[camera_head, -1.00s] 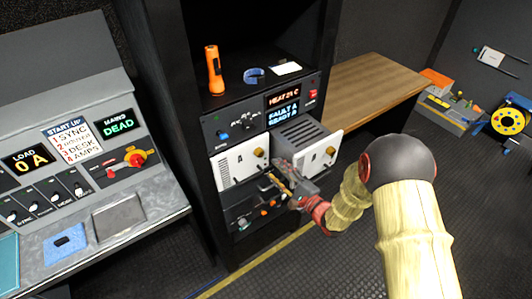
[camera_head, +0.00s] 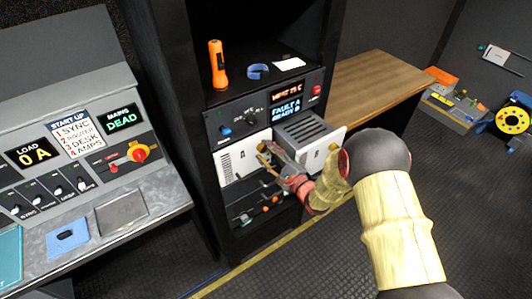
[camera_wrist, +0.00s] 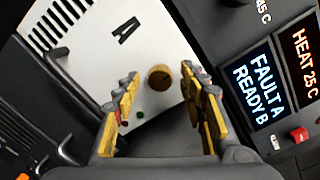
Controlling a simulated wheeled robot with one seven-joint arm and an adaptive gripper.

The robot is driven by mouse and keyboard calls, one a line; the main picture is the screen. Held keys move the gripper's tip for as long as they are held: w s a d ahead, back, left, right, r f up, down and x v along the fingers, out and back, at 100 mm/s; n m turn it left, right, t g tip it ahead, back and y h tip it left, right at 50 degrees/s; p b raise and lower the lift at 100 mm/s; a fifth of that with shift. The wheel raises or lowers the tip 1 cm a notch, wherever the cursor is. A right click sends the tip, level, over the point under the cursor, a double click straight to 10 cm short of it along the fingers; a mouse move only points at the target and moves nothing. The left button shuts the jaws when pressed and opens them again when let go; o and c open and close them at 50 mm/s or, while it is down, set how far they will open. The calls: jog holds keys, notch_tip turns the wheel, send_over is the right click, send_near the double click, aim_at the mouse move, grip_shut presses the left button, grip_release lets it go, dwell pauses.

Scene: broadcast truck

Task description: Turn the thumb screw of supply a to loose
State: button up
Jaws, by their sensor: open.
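Supply A's white front plate (camera_head: 233,162) is at the left of the rack's power bay and shows its letter A in the wrist view (camera_wrist: 108,58). Its round brass thumb screw (camera_wrist: 158,77) sits on the plate, just ahead of the gap between my fingers. My gripper (camera_wrist: 160,92) is open, with one finger on each side of the screw's line; I cannot tell whether either finger touches it. In the head view my gripper (camera_head: 266,153) is in front of the plate's right side and hides part of it.
A second supply (camera_head: 310,131) stands out from the rack to the right, close to my arm. A control panel (camera_head: 285,103) above reads FAULT A, READY B. An orange flashlight (camera_head: 217,65) stands on top. A wooden bench (camera_head: 375,80) is at the right.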

grip_shut()
dwell(0.5)
